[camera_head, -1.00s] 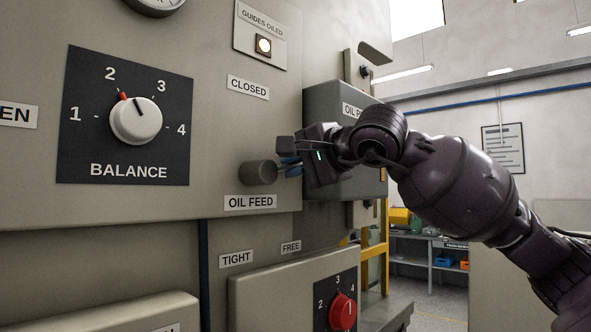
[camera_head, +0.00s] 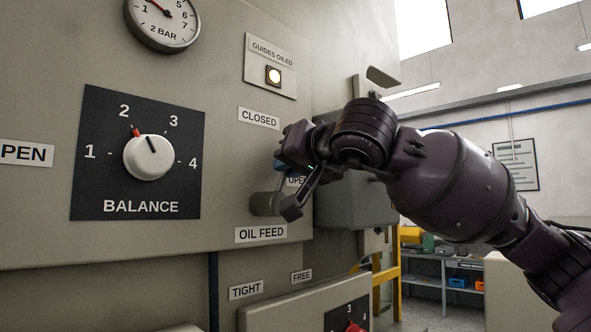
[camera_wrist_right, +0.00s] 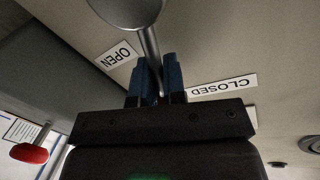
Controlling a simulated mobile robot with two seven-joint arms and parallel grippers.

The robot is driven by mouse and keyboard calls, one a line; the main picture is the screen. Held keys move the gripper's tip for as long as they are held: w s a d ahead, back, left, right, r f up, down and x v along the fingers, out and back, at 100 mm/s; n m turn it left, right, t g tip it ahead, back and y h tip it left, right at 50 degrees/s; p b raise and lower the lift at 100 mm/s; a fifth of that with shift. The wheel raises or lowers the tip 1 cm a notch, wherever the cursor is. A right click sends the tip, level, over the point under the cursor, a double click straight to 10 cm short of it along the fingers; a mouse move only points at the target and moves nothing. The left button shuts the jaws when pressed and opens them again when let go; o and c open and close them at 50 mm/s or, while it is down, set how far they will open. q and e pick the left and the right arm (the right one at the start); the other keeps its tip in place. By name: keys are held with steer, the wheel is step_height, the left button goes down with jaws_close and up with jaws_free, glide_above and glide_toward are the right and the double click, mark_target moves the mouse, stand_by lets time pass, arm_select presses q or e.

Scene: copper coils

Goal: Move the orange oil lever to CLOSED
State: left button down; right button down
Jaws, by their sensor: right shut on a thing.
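The oil lever shows as a grey round hub (camera_head: 265,204) above the OIL FEED label (camera_head: 261,234), with a thin metal rod seen in the right wrist view (camera_wrist_right: 150,45). My right gripper (camera_head: 282,167) is shut on the lever's outer part; its blue fingers (camera_wrist_right: 157,80) sit on both sides of the rod. The orange part is hidden in the grip. The rod lies between the OPEN label (camera_wrist_right: 115,55) and the CLOSED label (camera_wrist_right: 223,88). In the head view the CLOSED label (camera_head: 258,118) is above the gripper. My left gripper is out of view.
The BALANCE knob (camera_head: 148,157) is left of the lever. A lit GUIDES OILED lamp (camera_head: 273,76) is above. A grey box (camera_head: 355,203) stands out behind my right gripper. A red knob (camera_head: 353,327) is low on the panel below.

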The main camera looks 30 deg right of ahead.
steer(key=shift+s+a+r+n+t, duration=0.25)
steer(key=shift+a+n, duration=0.2)
steer(key=shift+n, duration=0.3)
steer(key=shift+s+a+r+n+t, duration=0.15)
steer(key=shift+a+r+n, duration=0.2)
steer(key=shift+n, duration=0.45)
steer(key=shift+s+a+r+n+t, duration=0.2)
steer(key=shift+a+n, duration=0.3)
steer(key=shift+n, duration=0.25)
steer(key=c, duration=1.2)
jaws_free()
steer(key=shift+a, duration=0.1)
steer(key=shift+b, duration=0.3)
steer(key=shift+s, duration=0.1)
steer(key=s, duration=0.3)
steer(key=s+d+b, duration=0.1)
steer(key=s, duration=0.2)
steer(key=s+f+b, duration=0.1)
steer(key=s, duration=0.3)
steer(key=shift+s+d, duration=0.1)
steer(key=shift+d, duration=0.05)
